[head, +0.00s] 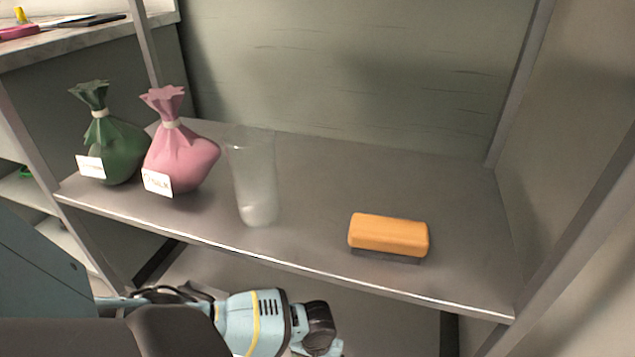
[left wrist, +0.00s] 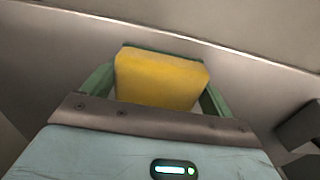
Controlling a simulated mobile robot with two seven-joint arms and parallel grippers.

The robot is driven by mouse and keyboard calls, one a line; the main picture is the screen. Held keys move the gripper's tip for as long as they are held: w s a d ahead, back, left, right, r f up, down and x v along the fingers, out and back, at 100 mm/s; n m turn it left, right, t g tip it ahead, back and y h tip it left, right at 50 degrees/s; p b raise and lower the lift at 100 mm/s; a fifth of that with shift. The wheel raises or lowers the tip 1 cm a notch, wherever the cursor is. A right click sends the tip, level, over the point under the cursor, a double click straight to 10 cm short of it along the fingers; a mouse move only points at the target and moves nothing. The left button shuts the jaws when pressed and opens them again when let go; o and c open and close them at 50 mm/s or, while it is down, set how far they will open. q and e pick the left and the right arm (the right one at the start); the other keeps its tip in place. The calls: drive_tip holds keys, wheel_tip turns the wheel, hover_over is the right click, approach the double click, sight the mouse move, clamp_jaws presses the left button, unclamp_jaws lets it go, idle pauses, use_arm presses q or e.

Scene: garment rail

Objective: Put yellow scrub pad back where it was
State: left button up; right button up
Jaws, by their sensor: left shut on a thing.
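The yellow scrub pad (left wrist: 160,82) is between the green fingers of my left gripper (left wrist: 166,64) in the left wrist view. The gripper is shut on it, with a finger at each side. In the head view my left arm comes in at the bottom, in front of and lower in the picture than the shelf's front edge. The pad and fingertips cannot be made out there. My right gripper is in neither view.
The grey shelf (head: 330,170) holds a green sack (head: 118,150), a pink sack (head: 185,155), a clear tumbler (head: 253,180) and an orange block with a dark base (head: 388,235). Shelf space is bare between tumbler and block, and behind them. Posts (head: 520,80) frame the shelf.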

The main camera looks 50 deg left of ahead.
use_arm(q)
drive_tip(key=shift+f, duration=0.2)
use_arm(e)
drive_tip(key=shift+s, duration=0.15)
use_arm(q)
drive_tip(key=o, duration=0.8)
drive_tip(key=shift+c, duration=0.2)
drive_tip(key=shift+r, duration=0.55)
wheel_tip(320, 180, up, 11)
drive_tip(key=p, duration=0.6)
drive_tip(key=shift+r, duration=0.15)
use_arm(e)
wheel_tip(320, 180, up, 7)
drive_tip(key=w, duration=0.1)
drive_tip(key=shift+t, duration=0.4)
